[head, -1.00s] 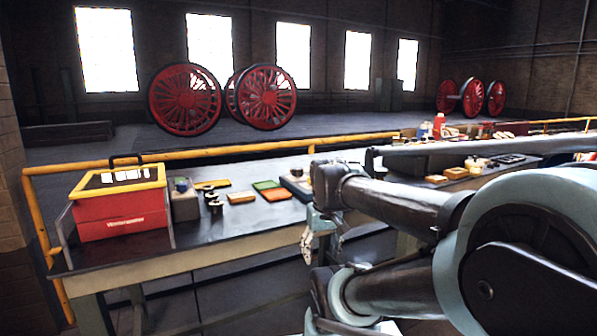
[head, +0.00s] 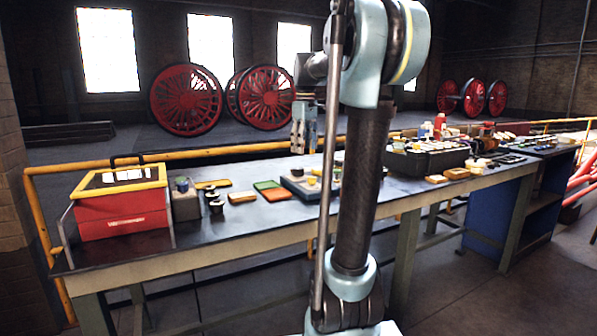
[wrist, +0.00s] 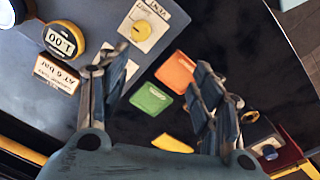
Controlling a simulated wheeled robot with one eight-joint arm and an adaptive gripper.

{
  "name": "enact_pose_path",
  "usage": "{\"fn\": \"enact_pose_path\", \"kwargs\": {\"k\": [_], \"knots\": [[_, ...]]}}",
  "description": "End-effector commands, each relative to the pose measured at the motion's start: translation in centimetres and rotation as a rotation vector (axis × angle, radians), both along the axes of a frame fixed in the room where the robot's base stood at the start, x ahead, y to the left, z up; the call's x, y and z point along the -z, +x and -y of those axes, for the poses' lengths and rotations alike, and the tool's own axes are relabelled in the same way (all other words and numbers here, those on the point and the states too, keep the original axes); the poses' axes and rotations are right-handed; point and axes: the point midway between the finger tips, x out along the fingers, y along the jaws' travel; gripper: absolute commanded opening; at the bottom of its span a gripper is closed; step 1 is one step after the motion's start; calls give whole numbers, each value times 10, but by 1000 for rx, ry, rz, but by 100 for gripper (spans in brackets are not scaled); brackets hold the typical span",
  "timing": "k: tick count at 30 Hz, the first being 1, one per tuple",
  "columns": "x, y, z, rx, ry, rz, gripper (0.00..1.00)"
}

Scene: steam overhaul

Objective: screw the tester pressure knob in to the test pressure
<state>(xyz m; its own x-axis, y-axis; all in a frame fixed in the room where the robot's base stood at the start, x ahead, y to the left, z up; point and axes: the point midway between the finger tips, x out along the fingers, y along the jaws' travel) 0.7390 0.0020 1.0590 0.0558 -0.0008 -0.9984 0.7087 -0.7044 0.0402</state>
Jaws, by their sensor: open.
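The tester (head: 322,190) is a grey box on the bench, partly behind my arm in the head view. In the wrist view its grey top (wrist: 95,15) fills the upper left. A round yellow knob (wrist: 141,31) sits on a white label there, and it shows small in the head view (head: 311,180). A black and yellow dial reading 1.00 (wrist: 62,40) is beside it, with a tag reading "AT 6 bar" (wrist: 56,73). My gripper (head: 303,138) is open and empty above the bench, pointing down. In the wrist view its fingers (wrist: 160,75) are apart, and the knob is beyond them, untouched.
Orange (wrist: 175,72) and green (wrist: 151,99) pads lie beside the tester. A red chest with a yellow-rimmed lid (head: 122,180) stands at the bench's left end. A black tray of parts (head: 425,160) stands to the right. A yellow rail (head: 215,150) runs behind the bench.

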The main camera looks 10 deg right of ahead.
Motion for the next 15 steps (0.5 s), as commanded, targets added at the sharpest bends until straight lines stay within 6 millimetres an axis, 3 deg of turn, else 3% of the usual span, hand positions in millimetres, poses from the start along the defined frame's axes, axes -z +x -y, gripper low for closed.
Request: {"fn": "enact_pose_path", "kwargs": {"k": [1, 7, 15], "knots": [[-8, 19, 0, -32, -1, -6, 60], [-32, 79, 0, -170, -7, -31, 60], [-45, 127, 1, -289, -7, -53, 60]]}}
